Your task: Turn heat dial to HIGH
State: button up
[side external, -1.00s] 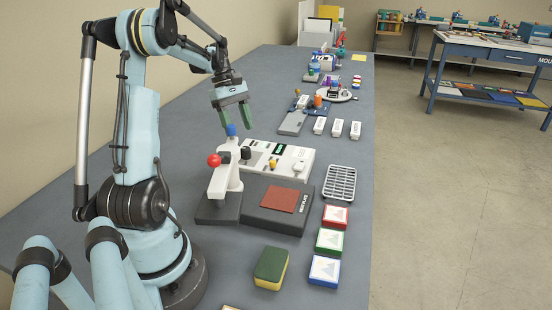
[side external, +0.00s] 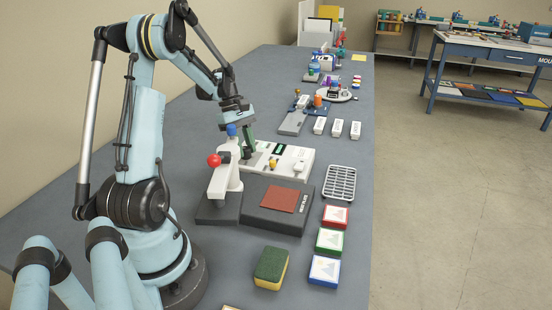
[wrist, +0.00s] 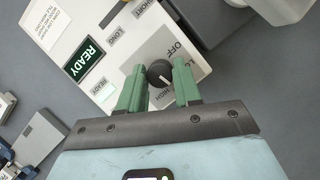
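The heat dial (wrist: 158,72) is a small round black knob with a white pointer line, on a white panel (wrist: 100,45) in the wrist view. Its pointer is towards the lower right of the picture. OFF is printed above right of it, a partly hidden LO label to its right, and HIGH just below it. My gripper (wrist: 159,68) has its green fingers drawn in on either side of the dial, apparently touching it. In the side view my gripper (side external: 248,146) is low over the white machine (side external: 292,160), and the dial cannot be made out.
A green READY display (wrist: 85,57) is on the panel. In the side view a red-balled lever (side external: 215,160) and a blue knob (side external: 231,129) stand close to my gripper. A dark plate base (side external: 262,222) and wire rack (side external: 339,183) are nearer the camera.

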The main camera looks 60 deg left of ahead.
jog(key=c, duration=0.5)
jog(key=shift+c, duration=0.2)
jog(key=m+g, duration=0.1)
jog(key=m, duration=0.3)
jog(key=shift+w+m+g, duration=0.15)
jog(key=shift+m+g, duration=0.25)
jog(key=m+g, duration=0.1)
jog(key=m, duration=0.1)
jog(key=m+g, duration=0.1)
jog(key=m, duration=0.2)
jog(key=shift+w+d+y, duration=0.1)
jog(key=shift+y, duration=0.2)
jog(key=shift+m, duration=0.3)
jog(key=o, duration=1)
jog(key=shift+o, duration=0.2)
